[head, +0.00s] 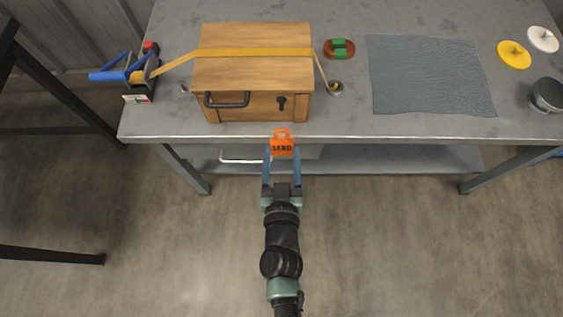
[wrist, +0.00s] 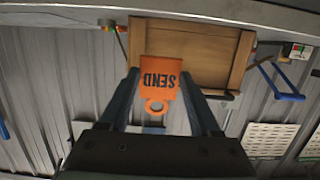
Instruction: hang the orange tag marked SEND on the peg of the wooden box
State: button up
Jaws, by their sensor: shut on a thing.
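The orange tag (head: 282,148) reads SEND and has a ring with a hole at its top. My gripper (head: 282,155) is shut on it, with one blue finger at each side. The tag stands upright just in front of the table's front edge, apart from the box. In the wrist view the tag (wrist: 160,72) appears upside down between the fingers. The wooden box (head: 252,72) sits on the table behind it. The dark peg (head: 282,102) sticks out of the right half of its front face, almost straight beyond the tag. In the wrist view I cannot make out the peg.
A dark handle (head: 227,100) is on the box's front left. A yellow strap (head: 255,52) crosses the lid, from a blue-handled tool (head: 125,73) to a small round weight (head: 336,87). A grey mat (head: 428,76) lies at right. The table's front edge (head: 350,139) is close to the tag.

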jog(key=shift+f+b+x, duration=0.15)
jog(key=shift+b+x, duration=0.15)
jog(key=shift+x, duration=1.05)
jog(key=shift+f+b+x, duration=0.15)
jog(key=shift+b+x, duration=0.1)
jog(key=shift+x, duration=1.1)
jog(key=shift+w, duration=0.1)
jog(key=shift+w+f, duration=0.1)
jog(key=shift+w, duration=0.25)
jog(key=shift+b+x, duration=0.4)
jog(key=shift+x, duration=0.7)
jog(key=shift+w, duration=0.2)
jog(key=shift+a+f, duration=0.1)
jog(key=shift+f, duration=0.1)
jog(key=o, duration=1.1)
jog(key=shift+c, duration=0.2)
